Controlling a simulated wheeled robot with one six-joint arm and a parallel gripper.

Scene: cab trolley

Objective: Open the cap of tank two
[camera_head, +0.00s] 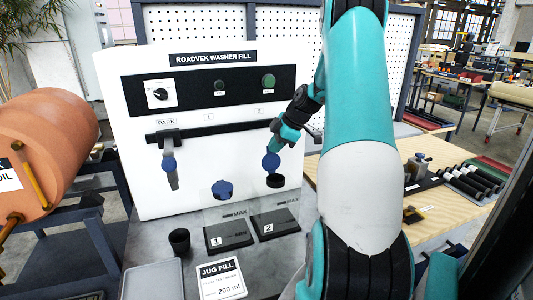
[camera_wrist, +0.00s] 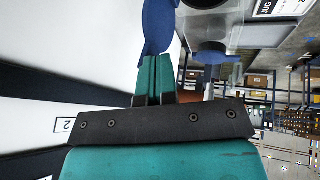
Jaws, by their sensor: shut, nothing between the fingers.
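The blue cap of tank two (camera_head: 271,161) stands tipped up against the white panel, above a dark round filler mouth (camera_head: 276,181). My gripper (camera_head: 276,147) is just above this cap, shut and empty. In the wrist view, my shut teal fingertips (camera_wrist: 154,58) meet or nearly meet the blue cap (camera_wrist: 158,26); I cannot tell whether they touch. The blue cap of tank one (camera_head: 222,188) lies low on the panel to the left and looks closed.
A blue-headed nozzle (camera_head: 169,164) hangs at the PARK holder. Plates marked 1 (camera_head: 228,235) and 2 (camera_head: 276,224), a black cup (camera_head: 179,241) and a jug fill card (camera_head: 221,279) are on the grey bench.

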